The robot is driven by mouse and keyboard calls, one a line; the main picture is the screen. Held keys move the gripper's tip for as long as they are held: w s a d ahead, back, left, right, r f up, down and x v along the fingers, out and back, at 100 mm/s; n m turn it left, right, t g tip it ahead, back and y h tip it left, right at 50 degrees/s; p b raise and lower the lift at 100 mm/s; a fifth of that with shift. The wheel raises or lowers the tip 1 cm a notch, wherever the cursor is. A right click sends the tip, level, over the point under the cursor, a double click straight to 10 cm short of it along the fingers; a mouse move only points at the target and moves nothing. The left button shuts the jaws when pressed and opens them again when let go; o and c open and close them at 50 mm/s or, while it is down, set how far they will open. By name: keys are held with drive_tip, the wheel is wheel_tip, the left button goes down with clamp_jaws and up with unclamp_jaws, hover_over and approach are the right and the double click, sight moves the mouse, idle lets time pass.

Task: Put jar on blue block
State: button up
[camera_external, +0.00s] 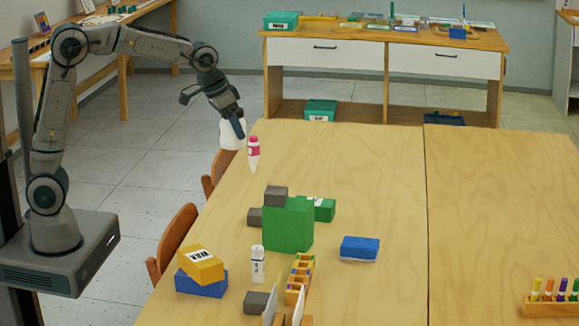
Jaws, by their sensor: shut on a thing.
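My gripper (240,131) is at the end of the raised arm, near the far left edge of the table, pointing down. It is shut on a white jar (229,136), which is partly hidden behind the fingers. A blue block (360,246) with a pale lower edge lies flat on the table, to the right of the green block and well to the right of and nearer than my gripper. Another blue block (203,288) lies at the near left under a yellow box (201,263).
A green block (287,227) with grey blocks around it stands mid-table. A pink-and-white bottle (253,152) is just right of my gripper. A white bottle (257,265) and a slotted wooden holder (300,272) are nearer. The far right of the table is clear.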

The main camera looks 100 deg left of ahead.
drive_tip(key=w+d+r+m+p, duration=0.1)
drive_tip(key=w+d+p, duration=0.2)
drive_tip(key=w+d, duration=0.55)
drive_tip(key=w+d+r+p, duration=0.1)
drive_tip(key=w+d+p, duration=0.3)
drive_tip(key=w, duration=0.7)
drive_tip(key=w+d+f+m+p, duration=0.1)
drive_tip(key=w+d, duration=0.3)
drive_tip(key=d, duration=0.3)
drive_tip(key=w+d+f+p, duration=0.1)
drive_tip(key=w+d, duration=0.2)
drive_tip(key=d, duration=0.4)
drive_tip(key=p, duration=0.3)
hover_over(349, 241)
wheel_tip(349, 241, down, 12)
wheel_tip(349, 241, down, 4)
drive_tip(key=shift+r+h+p, duration=0.15)
drive_tip(key=shift+h+p, duration=0.25)
drive_tip(key=shift+p, duration=0.05)
drive_tip(key=shift+f, duration=0.3)
